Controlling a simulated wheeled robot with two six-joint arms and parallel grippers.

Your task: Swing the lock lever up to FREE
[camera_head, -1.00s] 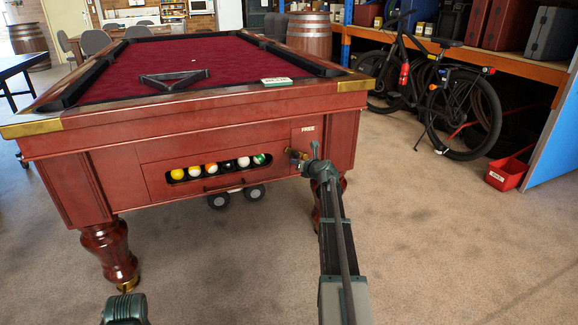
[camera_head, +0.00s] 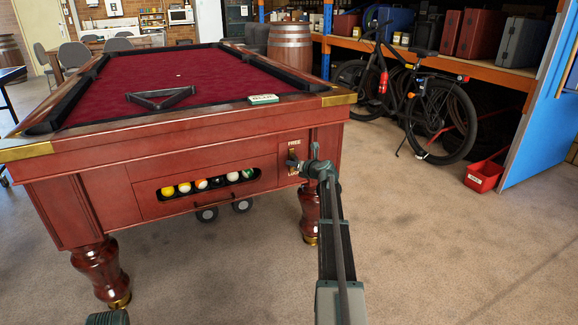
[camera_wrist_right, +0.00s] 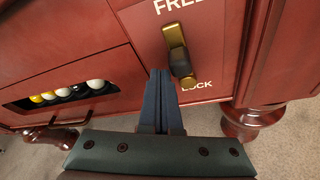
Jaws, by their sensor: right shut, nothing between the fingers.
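The lock lever (camera_wrist_right: 176,48) is on a plate at the right end of the pool table's front, with FREE printed above and LOCK below. In the right wrist view it has a brass upper part and a dark knob, which sits low, near LOCK. In the head view it is mostly hidden behind my right gripper (camera_head: 297,163). My right gripper is shut and empty. In the wrist view its fingers (camera_wrist_right: 162,88) are just left of and below the knob; I cannot tell whether they touch it. Only a bit of my left arm shows at the bottom edge.
The pool table (camera_head: 100,152) fills the left and middle. Its ball window (camera_head: 256,174) holds several balls, left of the lever. A black triangle (camera_head: 160,98) and a small box (camera_head: 263,99) lie on top. A red bin (camera_head: 484,176) and bicycle (camera_head: 435,110) stand right, with open floor before them.

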